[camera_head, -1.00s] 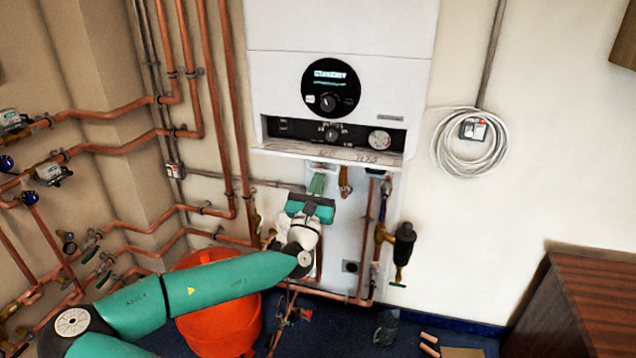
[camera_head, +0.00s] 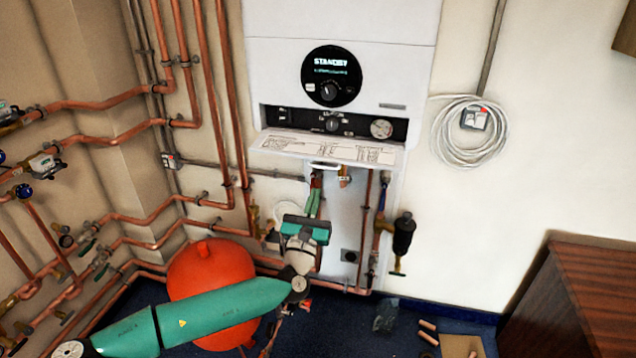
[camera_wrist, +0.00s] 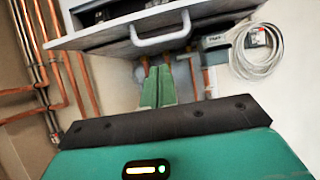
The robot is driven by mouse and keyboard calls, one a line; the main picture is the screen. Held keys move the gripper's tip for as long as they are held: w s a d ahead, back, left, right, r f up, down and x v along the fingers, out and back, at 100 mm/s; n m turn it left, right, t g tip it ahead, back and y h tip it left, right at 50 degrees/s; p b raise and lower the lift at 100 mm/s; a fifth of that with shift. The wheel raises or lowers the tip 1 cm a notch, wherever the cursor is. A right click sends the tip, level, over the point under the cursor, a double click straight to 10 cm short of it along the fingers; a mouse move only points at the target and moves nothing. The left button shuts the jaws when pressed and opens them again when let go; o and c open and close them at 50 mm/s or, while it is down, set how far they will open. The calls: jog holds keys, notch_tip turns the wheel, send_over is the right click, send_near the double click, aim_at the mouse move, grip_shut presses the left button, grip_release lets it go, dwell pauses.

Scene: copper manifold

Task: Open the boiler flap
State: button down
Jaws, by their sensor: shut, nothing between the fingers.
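The white boiler (camera_head: 340,60) hangs on the wall. Its flap (camera_head: 285,144) is folded down and sticks out below the dark control strip (camera_head: 290,117), tilted towards me, with its printed inner face showing. The flap's white handle (camera_head: 325,165) is at its front edge. In the wrist view the handle (camera_wrist: 160,42) is above my fingertips, and the flap's underside and edge (camera_wrist: 100,42) cross the top. My gripper (camera_head: 315,181) is shut and empty, just below the handle. The gripper fingers (camera_wrist: 157,72) point up towards the handle; there appears to be a small gap between them.
Copper pipes (camera_head: 205,80) run left of the boiler and below it. A black valve fitting (camera_head: 403,235) hangs at the lower right of the boiler. A red vessel (camera_head: 210,290) stands behind my arm. A coiled white cable (camera_head: 440,140) hangs on the clear wall to the right.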

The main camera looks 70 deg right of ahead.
jog(key=v, duration=0.2)
jog(key=shift+s+a, duration=0.2)
jog(key=shift+a, duration=0.15)
